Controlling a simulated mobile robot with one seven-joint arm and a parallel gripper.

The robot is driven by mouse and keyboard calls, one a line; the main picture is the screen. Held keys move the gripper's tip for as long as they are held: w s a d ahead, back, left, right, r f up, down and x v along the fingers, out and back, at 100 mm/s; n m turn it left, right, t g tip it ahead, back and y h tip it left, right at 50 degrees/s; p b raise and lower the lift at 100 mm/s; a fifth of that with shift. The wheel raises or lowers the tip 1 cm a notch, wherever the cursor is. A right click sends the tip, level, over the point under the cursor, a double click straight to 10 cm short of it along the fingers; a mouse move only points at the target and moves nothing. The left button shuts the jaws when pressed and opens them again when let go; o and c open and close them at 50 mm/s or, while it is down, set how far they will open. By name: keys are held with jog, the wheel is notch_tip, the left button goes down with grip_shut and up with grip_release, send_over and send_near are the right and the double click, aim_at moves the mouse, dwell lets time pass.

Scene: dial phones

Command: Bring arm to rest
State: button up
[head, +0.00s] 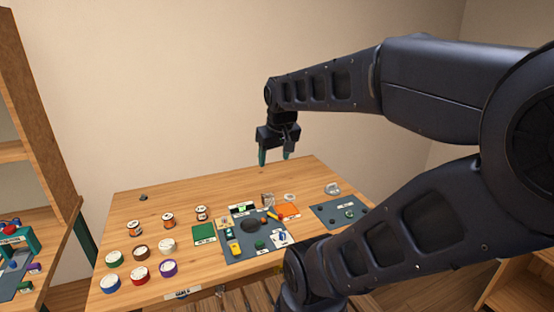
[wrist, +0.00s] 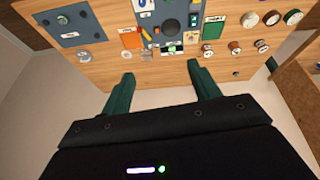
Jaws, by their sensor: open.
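My gripper (head: 277,156) hangs pointing down over the back edge of the wooden table (head: 180,193), well above it. Its two green fingers are apart with nothing between them. In the wrist view my gripper (wrist: 162,88) also shows open and empty, with the table (wrist: 235,68) beyond the fingertips. My arm reaches in from the right side of the head view, bent at the elbow.
The table holds a grey mat (head: 238,251) with small parts, a green square (head: 204,234), an orange tray (head: 289,210), a second mat (head: 325,213) and several round containers (head: 139,252). Shelves stand left (head: 40,130) and right (head: 520,285). The wall (head: 180,90) is behind.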

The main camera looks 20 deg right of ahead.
jog(key=shift+s+a+m, duration=0.15)
jog(key=shift+s+m, duration=0.45)
jog(key=shift+s, duration=0.6)
dwell(0.5)
